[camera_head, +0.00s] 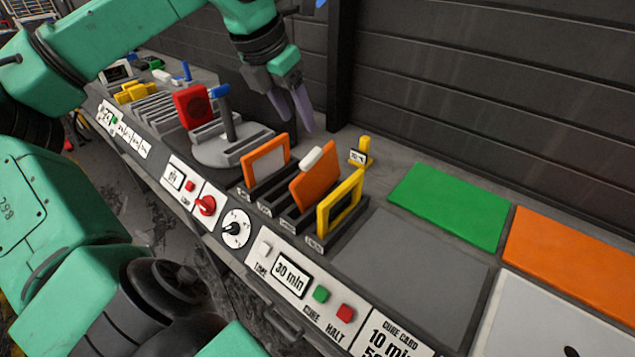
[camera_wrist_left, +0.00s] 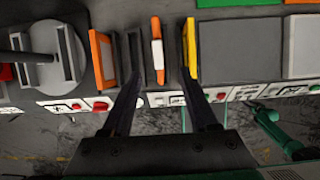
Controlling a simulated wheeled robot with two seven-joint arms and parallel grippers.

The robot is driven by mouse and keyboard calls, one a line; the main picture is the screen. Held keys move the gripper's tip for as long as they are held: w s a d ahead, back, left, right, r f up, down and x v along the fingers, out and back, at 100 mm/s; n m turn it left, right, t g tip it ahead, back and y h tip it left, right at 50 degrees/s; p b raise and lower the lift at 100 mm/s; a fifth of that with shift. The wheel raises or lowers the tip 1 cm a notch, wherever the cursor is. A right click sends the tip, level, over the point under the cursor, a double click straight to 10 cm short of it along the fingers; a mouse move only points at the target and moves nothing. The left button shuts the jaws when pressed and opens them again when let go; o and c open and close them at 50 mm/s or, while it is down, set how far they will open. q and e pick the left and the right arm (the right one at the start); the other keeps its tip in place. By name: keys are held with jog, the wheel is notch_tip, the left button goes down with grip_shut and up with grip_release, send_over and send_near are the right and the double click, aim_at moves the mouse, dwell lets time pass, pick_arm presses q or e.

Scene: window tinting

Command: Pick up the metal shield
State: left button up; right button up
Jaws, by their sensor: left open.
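I cannot tell for sure which piece is the metal shield. A dark slotted rack (camera_head: 262,205) holds upright framed plates: an orange frame with a pale face (camera_head: 265,162), an orange plate with a white grip block (camera_head: 315,183), and a yellow frame with a dark face (camera_head: 341,204). My left gripper (camera_head: 291,108) is open and empty, above and behind the rack. In the left wrist view its fingers (camera_wrist_left: 160,78) point toward the rack, and the orange plate with the white block (camera_wrist_left: 157,50) lies between their lines. My right gripper is out of view.
A round grey stand with a post (camera_head: 229,130) and a red block (camera_head: 190,106) are left of the rack. A small yellow tagged piece (camera_head: 361,153) is behind it. A flat grey pad (camera_head: 410,258) and green pad (camera_head: 449,205) lie right. A dark wall (camera_head: 480,90) rises behind.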

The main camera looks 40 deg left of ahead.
aim_at(317, 164)
pick_arm(q)
jog(key=x, duration=0.3)
jog(key=p+x, duration=0.1)
jog(key=x, duration=0.7)
jog(key=shift+a+p, duration=0.25)
jog(key=shift+p, duration=0.15)
jog(key=p+x, duration=0.3)
jog(key=x, duration=0.1)
jog(key=shift+w+d+f+p, duration=0.15)
jog(key=shift+w+f+p, duration=0.1)
jog(key=shift+f+p, duration=0.1)
jog(key=shift+w+f, duration=0.1)
jog(key=shift+f, duration=0.3)
grip_shut()
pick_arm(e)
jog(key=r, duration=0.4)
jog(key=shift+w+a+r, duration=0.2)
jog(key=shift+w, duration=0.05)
